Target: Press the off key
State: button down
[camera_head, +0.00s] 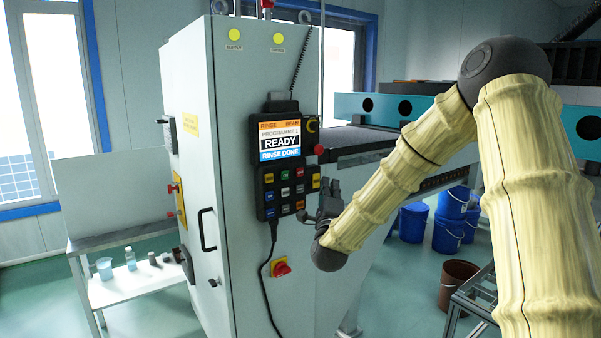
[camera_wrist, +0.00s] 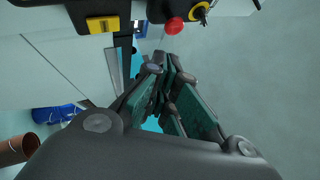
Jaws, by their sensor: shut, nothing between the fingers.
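A black keypad (camera_head: 287,190) with several coloured keys hangs on the front of the grey cabinet below a lit screen (camera_head: 280,140) that reads "READY". The key labels are too small to read, so I cannot tell which is the off key. My gripper (camera_head: 333,187) is shut and empty just right of the keypad, apart from it, with its fingers pointing up. In the wrist view the closed fingertips (camera_wrist: 163,62) are below and right of a yellow key (camera_wrist: 103,24) on a black panel edge. A red button (camera_wrist: 174,26) is just above the fingertips there.
A red and yellow rotary switch (camera_head: 281,268) and a hanging black cable (camera_head: 265,285) are below the keypad. A black door handle (camera_head: 206,230) stands out at left. Blue buckets (camera_head: 448,232) and a brown bucket (camera_head: 459,284) are on the floor behind my arm.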

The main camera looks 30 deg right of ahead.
aim_at(300, 172)
jog(key=shift+w, duration=0.1)
dwell(0.3)
jog(key=shift+w+a, duration=0.2)
jog(key=shift+w, duration=1.95)
jog(key=shift+w+a, duration=0.15)
jog(key=shift+w, duration=2)
jog(key=shift+w+a+r+b, duration=0.1)
jog(key=shift+w+b, duration=0.7)
jog(key=shift+b, duration=0.15)
jog(key=shift+s, duration=0.15)
jog(key=shift+s+b, duration=0.45)
jog(key=shift+s, duration=0.25)
